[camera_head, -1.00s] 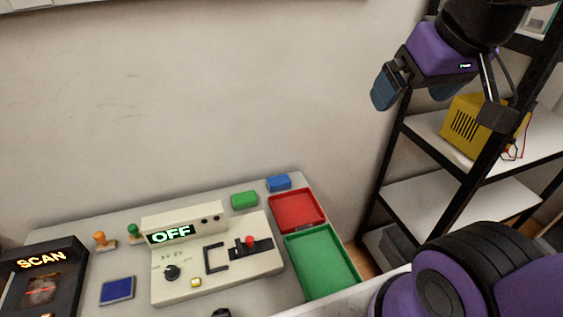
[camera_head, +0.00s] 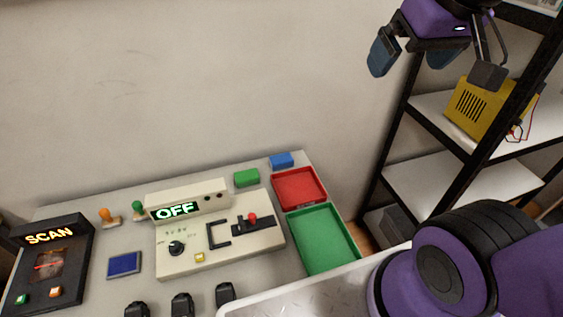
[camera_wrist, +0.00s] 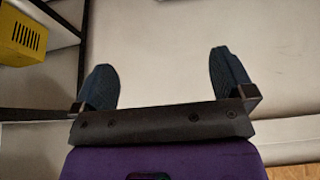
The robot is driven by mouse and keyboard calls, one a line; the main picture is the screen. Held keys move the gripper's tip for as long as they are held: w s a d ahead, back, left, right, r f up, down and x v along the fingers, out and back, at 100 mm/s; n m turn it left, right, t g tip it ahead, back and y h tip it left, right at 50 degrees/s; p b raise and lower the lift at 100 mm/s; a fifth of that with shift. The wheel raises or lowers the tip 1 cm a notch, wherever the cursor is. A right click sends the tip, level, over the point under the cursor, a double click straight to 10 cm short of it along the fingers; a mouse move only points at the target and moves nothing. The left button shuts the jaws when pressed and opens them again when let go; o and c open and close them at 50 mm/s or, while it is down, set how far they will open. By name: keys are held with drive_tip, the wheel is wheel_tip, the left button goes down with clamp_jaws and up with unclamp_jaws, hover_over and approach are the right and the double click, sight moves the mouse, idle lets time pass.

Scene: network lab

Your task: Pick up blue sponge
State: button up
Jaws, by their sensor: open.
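The blue sponge (camera_head: 281,160) is a small block on the far right edge of the table in the head view, behind the red tray (camera_head: 299,189) and right of a green block (camera_head: 246,177). My gripper (camera_head: 410,58) is raised high at the upper right, well above and to the right of the sponge, in front of the shelf. Its two dark blue fingers are apart with nothing between them. In the wrist view the open fingers (camera_wrist: 166,88) show against the wall and shelf. The sponge is not in the wrist view.
A green tray (camera_head: 322,238) lies in front of the red one. A control box with an OFF display (camera_head: 222,244) stands mid-table, with a SCAN device (camera_head: 75,262) at left. A black shelf frame (camera_head: 388,130) with a yellow box (camera_head: 480,108) stands at right.

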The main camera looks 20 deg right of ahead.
drive_tip(key=w+a+f+g, duration=0.1)
drive_tip(key=w+f, duration=0.2)
drive_tip(key=w, duration=1)
drive_tip(key=g, duration=0.4)
hover_over(282, 159)
wheel_tip(282, 159, down, 38)
drive_tip(key=f, duration=0.6)
drive_tip(key=shift+w+a+f, duration=0.1)
drive_tip(key=shift+w+f, duration=0.25)
drive_tip(key=shift+s+f, duration=0.15)
drive_tip(key=shift+f, duration=1.2)
drive_tip(key=shift+s+f, duration=0.1)
drive_tip(key=shift+f, duration=1.2)
drive_tip(key=c, duration=0.7)
drive_tip(key=shift+r, duration=0.1)
